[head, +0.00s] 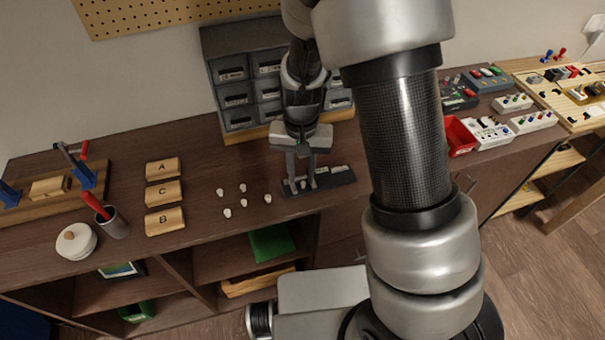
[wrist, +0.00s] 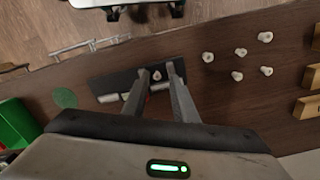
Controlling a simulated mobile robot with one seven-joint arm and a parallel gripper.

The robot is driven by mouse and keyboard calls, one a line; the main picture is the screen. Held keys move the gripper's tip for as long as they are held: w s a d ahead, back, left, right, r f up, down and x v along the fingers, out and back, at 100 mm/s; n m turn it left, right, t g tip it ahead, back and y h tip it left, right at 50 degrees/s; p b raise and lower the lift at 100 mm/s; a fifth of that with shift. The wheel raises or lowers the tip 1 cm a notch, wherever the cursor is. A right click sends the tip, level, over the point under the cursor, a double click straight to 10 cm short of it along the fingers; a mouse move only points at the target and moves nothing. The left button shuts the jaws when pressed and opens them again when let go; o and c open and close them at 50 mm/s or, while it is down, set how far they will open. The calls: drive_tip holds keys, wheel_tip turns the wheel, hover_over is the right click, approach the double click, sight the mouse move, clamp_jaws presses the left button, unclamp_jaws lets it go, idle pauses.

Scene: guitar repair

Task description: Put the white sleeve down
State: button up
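A small white sleeve (wrist: 156,75) shows between my fingertips in the wrist view, over the dark tray (wrist: 107,84). It looks set down on the tray, with a gap to each finger, though its base is hard to make out. In the head view, my gripper (head: 302,184) points down over the left end of the same dark tray (head: 328,187). Its two fingers stand apart on either side of the sleeve. My gripper also shows from behind in the wrist view (wrist: 157,74).
Several small white pieces (head: 243,203) lie on the brown bench (head: 120,145) left of the tray. Wooden blocks A (head: 162,168), C (head: 164,193) and B (head: 165,221) stand further left. A grey drawer cabinet (head: 235,80) is behind. A red bin (head: 460,136) is to the right.

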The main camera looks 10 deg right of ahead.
wheel_tip(320, 180, up, 11)
wheel_tip(320, 180, up, 14)
drive_tip(key=f+n+t+y, duration=0.1)
drive_tip(key=t, duration=0.2)
hover_over(302, 184)
drive_tip(key=s+d, duration=0.6)
drive_tip(key=s, duration=0.2)
drive_tip(key=s+d+r+n+t+h, duration=0.1)
drive_tip(key=s+d+r+t, duration=0.1)
drive_tip(key=s, duration=0.5)
wheel_tip(302, 184, up, 3)
drive_tip(key=shift+s+d+f+t+p, duration=0.2)
drive_tip(key=shift+d+t+p, duration=0.1)
drive_tip(key=shift+d+p, duration=0.15)
